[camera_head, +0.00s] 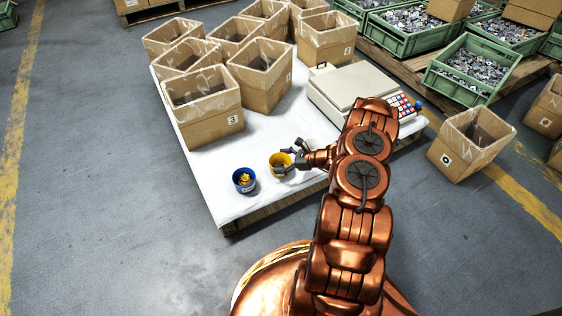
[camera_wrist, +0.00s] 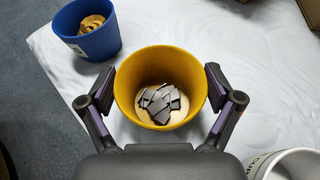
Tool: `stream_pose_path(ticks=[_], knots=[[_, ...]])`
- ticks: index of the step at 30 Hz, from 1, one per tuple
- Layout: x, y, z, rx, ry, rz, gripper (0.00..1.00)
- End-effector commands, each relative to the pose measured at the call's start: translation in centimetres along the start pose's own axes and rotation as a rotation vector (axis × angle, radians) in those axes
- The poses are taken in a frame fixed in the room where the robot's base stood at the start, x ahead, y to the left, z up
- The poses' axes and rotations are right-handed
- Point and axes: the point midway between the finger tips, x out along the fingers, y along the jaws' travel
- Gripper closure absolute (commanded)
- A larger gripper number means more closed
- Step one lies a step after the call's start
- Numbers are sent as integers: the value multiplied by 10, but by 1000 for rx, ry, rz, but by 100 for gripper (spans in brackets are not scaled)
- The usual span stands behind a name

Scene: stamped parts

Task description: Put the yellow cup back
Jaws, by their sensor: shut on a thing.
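The yellow cup (camera_head: 279,162) is near the front of the white-covered pallet, upright as far as I can tell. In the wrist view the yellow cup (camera_wrist: 127,88) holds several dark grey metal pieces on its pale bottom. My gripper (camera_head: 291,160) is shut on the yellow cup, with one finger on each side of its wall; both fingers show in the wrist view (camera_wrist: 160,90). I cannot tell whether the cup's base touches the white surface. A blue cup (camera_head: 244,180) with brass-coloured pieces stands to its left, apart from it; it also shows in the wrist view (camera_wrist: 92,40).
A white round container (camera_wrist: 290,165) shows at the wrist view's lower right. Open cardboard boxes (camera_head: 205,128) stand at the back left of the white sheet (camera_head: 222,203). A scale (camera_head: 340,92) sits at the back right.

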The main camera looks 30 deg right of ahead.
Motion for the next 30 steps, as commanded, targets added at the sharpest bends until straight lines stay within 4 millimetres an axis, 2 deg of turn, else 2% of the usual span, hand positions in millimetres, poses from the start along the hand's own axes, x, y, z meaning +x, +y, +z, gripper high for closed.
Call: stream_pose_path(ticks=[2,3,5,18,23,30], knots=[[1,0,-2,0,0,1,54],[1,0,-2,1,0,1,8],[1,0,-2,0,0,1,1],[-1,0,1,-1,0,0,0],[-23,-1,4,1,0,-4,0],[-70,0,4,1,-1,-2,0]])
